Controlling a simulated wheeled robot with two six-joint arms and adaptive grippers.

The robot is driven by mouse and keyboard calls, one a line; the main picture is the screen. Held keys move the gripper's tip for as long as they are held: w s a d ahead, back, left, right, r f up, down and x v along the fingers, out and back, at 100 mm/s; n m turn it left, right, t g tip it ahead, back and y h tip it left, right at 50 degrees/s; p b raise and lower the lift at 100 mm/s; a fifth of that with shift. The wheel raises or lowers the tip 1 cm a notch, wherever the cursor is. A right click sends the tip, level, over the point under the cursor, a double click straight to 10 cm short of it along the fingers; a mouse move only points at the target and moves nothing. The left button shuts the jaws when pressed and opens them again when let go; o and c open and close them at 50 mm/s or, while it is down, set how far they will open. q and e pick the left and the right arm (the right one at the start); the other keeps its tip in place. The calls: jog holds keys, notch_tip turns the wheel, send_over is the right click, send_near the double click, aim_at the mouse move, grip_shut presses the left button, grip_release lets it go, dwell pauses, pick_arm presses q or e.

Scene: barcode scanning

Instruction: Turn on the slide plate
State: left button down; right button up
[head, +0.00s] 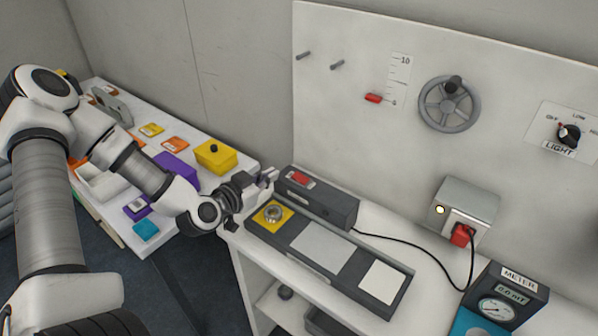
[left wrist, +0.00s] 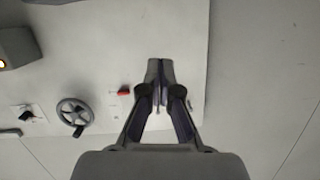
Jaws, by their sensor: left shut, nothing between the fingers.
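A dark grey box (head: 335,208) with a red switch (head: 300,178) on its top stands on the white bench at the foot of the wall panel. In front of it lies a long dark tray (head: 335,292) with a yellow square (head: 285,222) bearing a round metal piece (head: 272,213), a grey plate (head: 322,247) and a white plate (head: 381,283). I cannot tell for sure which part is the slide plate. My left gripper (head: 268,177) is shut and empty, just left of the switch box; its closed fingers also show in the left wrist view (left wrist: 160,70). My right gripper is not in view.
The wall panel (head: 372,35) carries a handwheel (head: 449,104), a red slider (head: 373,98) and a light knob (head: 569,134). A cable runs from the box to a red plug (head: 461,235). A meter (head: 506,293) stands at right. A cluttered white table (head: 247,170) stands left.

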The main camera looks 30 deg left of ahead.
pick_arm(q)
send_over(292, 183)
jog(key=shift+s+d+f, duration=0.15)
jog(key=shift+f, duration=0.4)
jog(key=shift+s+d+f, duration=0.15)
jog(key=shift+f, duration=0.35)
jog(key=f, duration=0.1)
jog(key=f+p, duration=0.1)
jog(key=f, duration=0.1)
jog(key=shift+w+a+f, duration=0.2)
jog(key=shift+w+f, duration=0.05)
jog(key=shift+w, duration=0.15)
jog(key=shift+a+f, duration=0.2)
jog(key=shift+f, duration=0.25)
jog(key=shift+d, duration=0.1)
jog(key=shift+f+n+b, duration=0.5)
jog(key=shift+b, duration=0.3)
jog(key=shift+r+p, duration=0.25)
jog(key=shift+p, duration=0.15)
